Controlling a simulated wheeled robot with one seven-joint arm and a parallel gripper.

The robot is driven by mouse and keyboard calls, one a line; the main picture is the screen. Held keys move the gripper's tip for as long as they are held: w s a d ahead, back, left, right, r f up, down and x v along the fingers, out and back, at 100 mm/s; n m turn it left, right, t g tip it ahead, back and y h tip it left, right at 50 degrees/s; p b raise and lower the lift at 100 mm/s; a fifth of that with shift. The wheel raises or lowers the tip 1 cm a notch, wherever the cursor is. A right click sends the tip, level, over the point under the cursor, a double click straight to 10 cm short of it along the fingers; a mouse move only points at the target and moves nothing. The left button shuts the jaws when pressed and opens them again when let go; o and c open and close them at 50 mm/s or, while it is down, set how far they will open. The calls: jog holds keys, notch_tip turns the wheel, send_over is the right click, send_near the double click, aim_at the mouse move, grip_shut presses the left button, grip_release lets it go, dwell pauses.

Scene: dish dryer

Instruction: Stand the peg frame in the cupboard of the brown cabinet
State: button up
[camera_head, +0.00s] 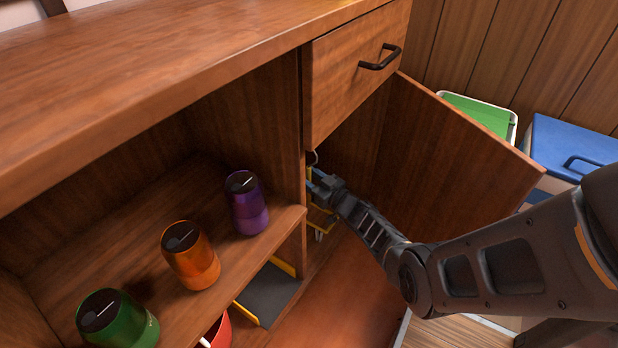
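The brown cabinet (150,60) fills the left and middle of the view. Its cupboard (340,285), below the drawer, is open, with the door (440,160) swung out to the right. My gripper (316,186) reaches inside the cupboard, close to the upright divider on its left. A partly hidden yellow frame-like thing (320,220), probably the peg frame, shows at and just below my gripper, with a small metal piece beneath. The divider and my wrist hide most of it. The fingertips are too small and covered to tell whether they hold it.
Green (118,320), orange (191,255) and purple (247,203) cups stand on the left shelf. Below are a dark yellow-edged tray (268,293) and a red item (219,332). A blue box (570,147) and green-lidded bin (480,113) stand behind the door. The cupboard's front floor is bare.

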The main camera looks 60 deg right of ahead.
jog(key=shift+r, duration=0.1)
jog(key=p+v, duration=0.2)
jog(key=v, duration=1)
dwell(0.4)
